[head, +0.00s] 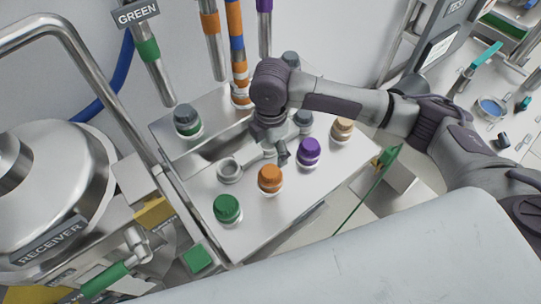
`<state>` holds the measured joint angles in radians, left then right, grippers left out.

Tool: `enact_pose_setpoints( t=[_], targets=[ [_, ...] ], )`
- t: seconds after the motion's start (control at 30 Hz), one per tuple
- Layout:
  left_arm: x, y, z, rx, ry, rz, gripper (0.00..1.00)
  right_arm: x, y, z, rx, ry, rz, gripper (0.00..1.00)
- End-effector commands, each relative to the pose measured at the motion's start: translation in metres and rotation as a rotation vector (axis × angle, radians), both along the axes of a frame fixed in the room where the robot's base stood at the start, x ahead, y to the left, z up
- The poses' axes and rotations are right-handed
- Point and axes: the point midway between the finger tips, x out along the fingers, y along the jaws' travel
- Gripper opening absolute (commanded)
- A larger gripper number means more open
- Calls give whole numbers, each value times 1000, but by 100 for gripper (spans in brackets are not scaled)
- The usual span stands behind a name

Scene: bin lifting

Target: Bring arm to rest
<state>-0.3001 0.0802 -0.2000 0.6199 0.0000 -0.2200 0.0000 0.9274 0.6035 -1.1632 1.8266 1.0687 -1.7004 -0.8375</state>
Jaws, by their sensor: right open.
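My right arm reaches in from the right side of the head view, with its wrist bent down over a metal panel (200,205). The right gripper (279,155) points down at the middle of the panel, between a bare metal ring (230,169) and a purple cap (309,152). It is open, and I see nothing held in it. An orange cap (270,178) sits just in front of it, and a green cap (227,208) is farther to the lower left. My wrist hides part of the panel. My left gripper is not in view.
A tan cap (343,128) and a dark cap with a green band (187,121) stand on the panel. Colour-banded pipes (148,52) rise behind. A steel vessel marked RECEIVER (60,170) fills the left. A counter with tools (497,105) lies at right.

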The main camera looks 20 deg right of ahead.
Motion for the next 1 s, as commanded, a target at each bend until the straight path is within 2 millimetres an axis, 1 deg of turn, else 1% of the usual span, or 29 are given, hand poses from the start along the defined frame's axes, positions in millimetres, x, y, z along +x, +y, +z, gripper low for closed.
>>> enact_pose_setpoints(
  t=[0.13,0.57,0.67,0.77,0.8,0.87,0.9,1.0],
  targets=[
    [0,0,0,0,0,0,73,0,0,5,0,1,1,83],
    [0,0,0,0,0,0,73,-2,2,4,4,0,-1,83],
    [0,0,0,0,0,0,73,-11,14,-3,34,-4,-18,83],
    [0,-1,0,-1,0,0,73,-29,38,-15,108,-17,-75,83],
    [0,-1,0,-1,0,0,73,-38,50,-19,149,-24,-117,83],
    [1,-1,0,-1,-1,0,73,-52,65,-24,217,-35,-199,83],
    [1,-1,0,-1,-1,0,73,-60,74,-26,262,-42,-267,83],
    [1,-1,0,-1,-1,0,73,-78,84,-30,359,-55,-464,83]
  ],
)
